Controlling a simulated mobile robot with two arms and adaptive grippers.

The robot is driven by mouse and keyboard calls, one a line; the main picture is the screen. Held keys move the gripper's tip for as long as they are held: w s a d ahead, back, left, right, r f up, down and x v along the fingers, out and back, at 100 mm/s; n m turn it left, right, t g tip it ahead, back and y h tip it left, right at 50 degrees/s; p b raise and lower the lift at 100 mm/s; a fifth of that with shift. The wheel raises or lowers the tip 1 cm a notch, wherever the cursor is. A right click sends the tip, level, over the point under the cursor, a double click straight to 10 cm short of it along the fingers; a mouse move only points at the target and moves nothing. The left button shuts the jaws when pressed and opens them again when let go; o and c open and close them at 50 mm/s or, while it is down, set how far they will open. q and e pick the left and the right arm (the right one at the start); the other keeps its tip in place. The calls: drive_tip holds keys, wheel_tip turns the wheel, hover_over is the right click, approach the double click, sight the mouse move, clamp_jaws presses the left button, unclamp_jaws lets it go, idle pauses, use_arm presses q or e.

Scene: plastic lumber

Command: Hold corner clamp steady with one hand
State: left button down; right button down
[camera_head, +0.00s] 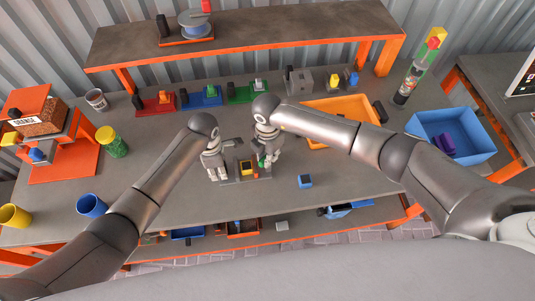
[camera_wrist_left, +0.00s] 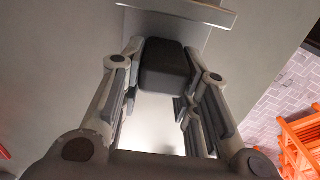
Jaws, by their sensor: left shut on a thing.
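A small grey fixture (camera_head: 257,178), which seems to be the corner clamp, lies near the middle of the bench's front part. A yellow and dark block (camera_head: 246,167) sits on it. My left gripper (camera_head: 217,176) is at the fixture's left side, pointing down. In the left wrist view its fingers are shut on a dark grey block (camera_wrist_left: 167,68), with a pale flat surface behind it. My right gripper (camera_head: 266,160) points down at the fixture's right side, with a bit of green by its fingers. Whether it grips anything is too small to tell.
A small blue block (camera_head: 305,181) lies right of the fixture. An orange tray (camera_head: 340,105) and a blue bin (camera_head: 452,133) stand at right. Red, blue and green holders (camera_head: 202,96) line the back under a raised shelf (camera_head: 245,30). Cups (camera_head: 91,205) stand at left.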

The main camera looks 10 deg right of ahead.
use_arm(q)
drive_tip(key=shift+s, duration=0.1)
use_arm(e)
drive_tip(key=m, duration=0.6)
drive_tip(key=shift+w+m, duration=0.1)
drive_tip(key=shift+m, duration=0.2)
drive_tip(key=m, duration=0.6)
drive_tip(key=shift+m, duration=0.3)
drive_tip(key=c, duration=1.4)
unclamp_jaws()
drive_tip(key=shift+r, duration=0.1)
wheel_tip(320, 180, up, 12)
drive_tip(key=shift+f, duration=0.1)
